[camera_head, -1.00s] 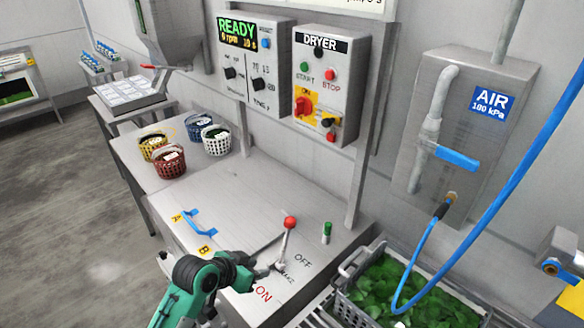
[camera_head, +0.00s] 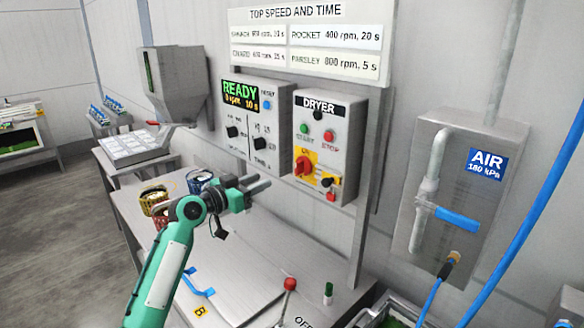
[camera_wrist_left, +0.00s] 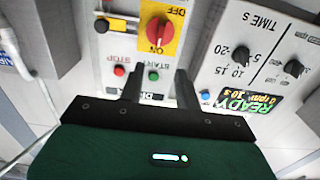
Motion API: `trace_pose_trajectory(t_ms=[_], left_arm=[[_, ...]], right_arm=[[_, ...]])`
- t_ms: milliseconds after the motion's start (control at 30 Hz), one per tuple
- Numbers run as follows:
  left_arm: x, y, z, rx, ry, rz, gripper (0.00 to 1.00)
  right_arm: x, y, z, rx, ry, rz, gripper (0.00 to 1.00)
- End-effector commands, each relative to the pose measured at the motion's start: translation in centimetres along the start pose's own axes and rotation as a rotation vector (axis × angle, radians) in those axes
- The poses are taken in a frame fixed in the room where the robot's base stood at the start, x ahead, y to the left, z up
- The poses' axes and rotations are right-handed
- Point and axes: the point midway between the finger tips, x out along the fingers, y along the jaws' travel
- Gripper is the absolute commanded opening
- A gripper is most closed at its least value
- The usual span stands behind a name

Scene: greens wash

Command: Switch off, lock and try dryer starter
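The dryer starter (camera_head: 341,120) is a grey wall box labelled DRYER, with a green START button (camera_head: 304,128) and a red STOP button (camera_head: 329,136). Below them a red rotary switch (camera_head: 303,166) sits on a yellow plate; it shows upside down in the left wrist view (camera_wrist_left: 158,31), between the OFF and ON labels. A small black part (camera_head: 326,182) and a red part (camera_head: 331,197) are right of and below the plate. My left gripper (camera_head: 264,185) is open and empty, in front of the panels and apart from the switch. My right gripper is out of view.
The READY control panel (camera_head: 249,119) is left of the starter. Below are a steel table (camera_head: 240,262) with baskets (camera_head: 153,197), a red-knobbed lever (camera_head: 290,285) and a green-capped item (camera_head: 328,292). An air box (camera_head: 412,180) with a blue hose is at right.

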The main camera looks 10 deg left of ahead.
Motion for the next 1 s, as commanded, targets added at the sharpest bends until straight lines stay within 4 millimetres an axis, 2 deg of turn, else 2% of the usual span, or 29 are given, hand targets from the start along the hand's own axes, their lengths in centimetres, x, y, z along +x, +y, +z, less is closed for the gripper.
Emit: trace_pose_trajectory(t_ms=[100,400,600,800,1000], left_arm=[[2.0,0.2,-0.5,-0.004,0.001,0.002,0.33],[7.9,0.2,-0.4,-0.004,-0.002,0.003,0.33],[10.8,0.1,-0.3,-0.002,-0.002,0.002,0.33],[12.4,0.1,-0.1,-0.001,-0.002,0.001,0.33],[12.8,0.1,0.0,0.0,-0.002,0.001,0.33]], right_arm=[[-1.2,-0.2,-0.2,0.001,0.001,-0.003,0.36],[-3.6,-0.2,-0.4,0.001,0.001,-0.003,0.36],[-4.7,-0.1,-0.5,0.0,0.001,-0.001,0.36],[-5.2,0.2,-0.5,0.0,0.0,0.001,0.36],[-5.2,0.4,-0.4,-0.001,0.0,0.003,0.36]])
